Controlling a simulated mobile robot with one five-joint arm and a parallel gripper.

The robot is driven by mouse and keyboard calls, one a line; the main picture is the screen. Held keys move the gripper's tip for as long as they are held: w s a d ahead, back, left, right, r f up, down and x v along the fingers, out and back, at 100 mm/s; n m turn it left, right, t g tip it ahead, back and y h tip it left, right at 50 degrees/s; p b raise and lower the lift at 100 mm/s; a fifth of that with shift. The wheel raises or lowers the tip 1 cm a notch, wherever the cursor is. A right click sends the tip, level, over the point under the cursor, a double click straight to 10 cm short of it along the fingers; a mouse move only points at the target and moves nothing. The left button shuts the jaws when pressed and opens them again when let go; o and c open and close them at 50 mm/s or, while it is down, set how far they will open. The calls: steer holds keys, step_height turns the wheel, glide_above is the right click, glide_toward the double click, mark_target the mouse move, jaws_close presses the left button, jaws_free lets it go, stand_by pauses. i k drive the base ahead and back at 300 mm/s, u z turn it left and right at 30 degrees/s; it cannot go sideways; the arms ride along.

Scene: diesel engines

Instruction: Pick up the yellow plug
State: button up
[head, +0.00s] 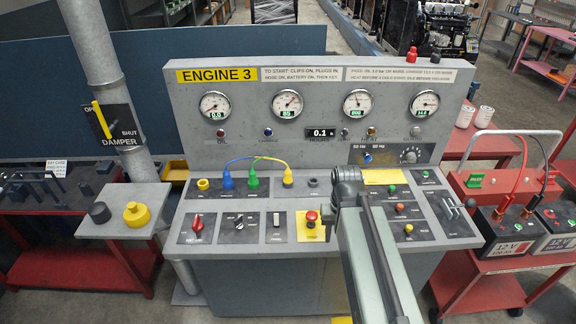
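Several yellow pieces show in the head view, and I cannot tell for sure which one is the plug. A yellow round knobbed piece (137,213) stands on the grey side shelf (118,229) at the left, beside a black one (100,213). A yellow cable plug (288,178) sits upright in the console panel at the end of a yellow lead. A short yellow piece (203,184) is at the panel's left end. My arm reaches up from the bottom over the console's right half, well right of the shelf. No gripper fingers show.
The console (320,235) carries gauges, switches and a red mushroom button (311,216). Blue (227,179) and green (253,179) plugs stand left of the yellow cable plug. A damper lever (103,119) rises behind the shelf. Batteries (506,230) stand on a red cart at right.

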mark_target(287, 179)
steer(key=z, duration=1.7)
steer(key=i, duration=1.35)
steer(key=u, duration=4.75)
steer(key=i, duration=1.1)
steer(key=u, duration=0.05)
